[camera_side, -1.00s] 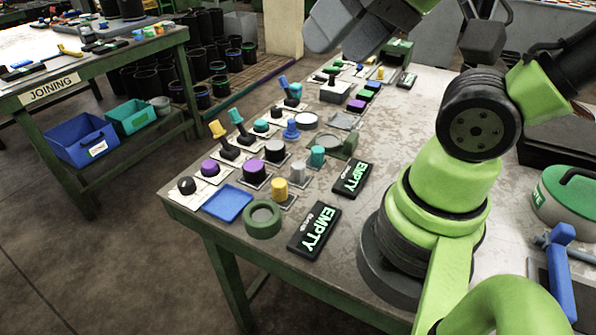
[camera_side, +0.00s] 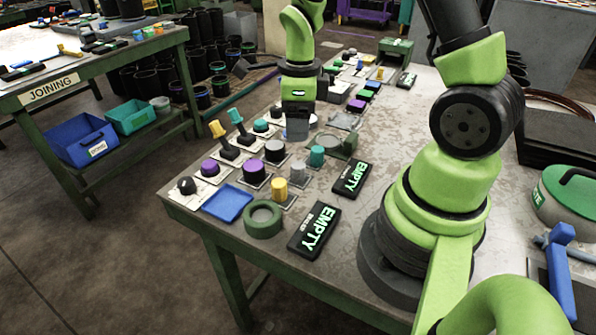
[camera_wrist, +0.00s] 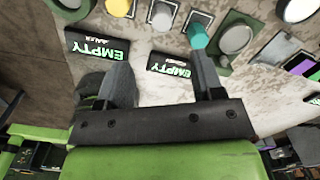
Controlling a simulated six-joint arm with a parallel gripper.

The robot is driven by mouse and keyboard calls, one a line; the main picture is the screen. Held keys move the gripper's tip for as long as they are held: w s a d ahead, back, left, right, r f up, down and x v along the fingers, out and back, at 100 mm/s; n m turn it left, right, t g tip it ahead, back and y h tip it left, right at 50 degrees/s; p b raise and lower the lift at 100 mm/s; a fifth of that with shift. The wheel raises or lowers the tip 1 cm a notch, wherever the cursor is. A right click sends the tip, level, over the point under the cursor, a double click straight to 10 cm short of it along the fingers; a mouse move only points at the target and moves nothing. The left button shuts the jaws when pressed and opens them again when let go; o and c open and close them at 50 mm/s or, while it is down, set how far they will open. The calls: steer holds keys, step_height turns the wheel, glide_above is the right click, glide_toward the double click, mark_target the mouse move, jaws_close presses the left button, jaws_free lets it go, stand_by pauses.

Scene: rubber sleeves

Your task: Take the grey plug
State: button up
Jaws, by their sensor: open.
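The grey plug (camera_side: 297,171) is a small upright cylinder on a pale plate in the side view, between a yellow plug (camera_side: 279,188) and a teal plug (camera_side: 317,156). In the wrist view the grey plug (camera_wrist: 162,17) shows near the top edge, with the yellow plug (camera_wrist: 119,7) to its left and the teal plug (camera_wrist: 197,37) to its right. My gripper (camera_side: 298,128) hangs over the rows of parts, farther back than the grey plug. One finger shows close to the teal plug; contact cannot be told.
Two black EMPTY signs (camera_side: 314,229) (camera_side: 351,177) lie beside the plugs. A blue tray (camera_side: 227,203) and a green ring (camera_side: 263,219) are near the table's front corner.

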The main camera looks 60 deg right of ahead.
steer(key=m, duration=0.1)
glide_above(298, 165)
step_height(298, 165, down, 6)
steer(key=shift+s+d+r, duration=0.1)
steer(key=shift+s+r, duration=0.05)
steer(key=shift+r, duration=0.1)
steer(key=shift+w+f, duration=0.2)
steer(key=shift+f, duration=2.8)
steer(key=c, duration=1)
